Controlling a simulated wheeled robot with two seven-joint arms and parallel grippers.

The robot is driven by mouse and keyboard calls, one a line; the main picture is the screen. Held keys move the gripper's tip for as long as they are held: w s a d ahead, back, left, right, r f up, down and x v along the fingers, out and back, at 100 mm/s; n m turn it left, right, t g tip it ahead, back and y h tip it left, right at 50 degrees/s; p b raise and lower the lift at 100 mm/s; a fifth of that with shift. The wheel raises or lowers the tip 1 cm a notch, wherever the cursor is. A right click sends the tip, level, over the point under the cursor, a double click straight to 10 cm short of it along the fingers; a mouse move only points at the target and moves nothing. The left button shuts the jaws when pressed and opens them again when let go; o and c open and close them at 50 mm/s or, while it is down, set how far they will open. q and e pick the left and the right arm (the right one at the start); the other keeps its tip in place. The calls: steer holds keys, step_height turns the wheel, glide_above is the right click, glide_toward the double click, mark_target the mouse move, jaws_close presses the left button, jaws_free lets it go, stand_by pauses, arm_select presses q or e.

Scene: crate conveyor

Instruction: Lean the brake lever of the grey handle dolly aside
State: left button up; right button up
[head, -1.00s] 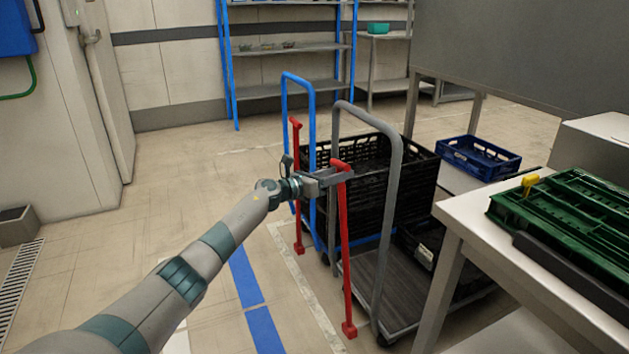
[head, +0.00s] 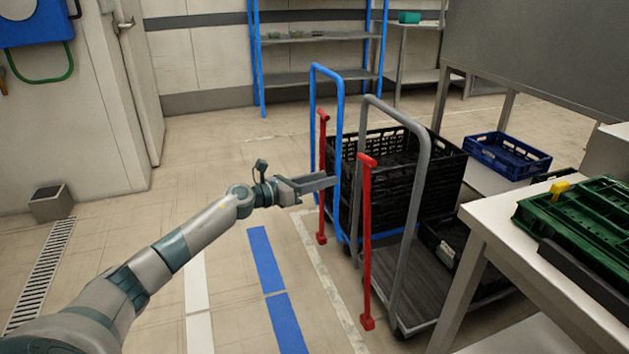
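The grey handle dolly has an upright grey tube handle (head: 413,200) and a dark deck (head: 425,285). Its red brake lever (head: 367,240) stands close to upright at the left side of the handle, knob on top and red foot near the floor. My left gripper (head: 328,180) is in the air to the left of this lever, a little below its knob and apart from it. My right gripper is not in view.
A blue handle dolly (head: 340,120) with its own red lever (head: 322,180) stands just behind, bearing black crates (head: 410,185). A white table (head: 490,220) with green crates (head: 580,215) is at right. A blue crate (head: 507,155) lies beyond.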

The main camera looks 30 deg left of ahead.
arm_select(q)
steer(key=shift+v, duration=1.1)
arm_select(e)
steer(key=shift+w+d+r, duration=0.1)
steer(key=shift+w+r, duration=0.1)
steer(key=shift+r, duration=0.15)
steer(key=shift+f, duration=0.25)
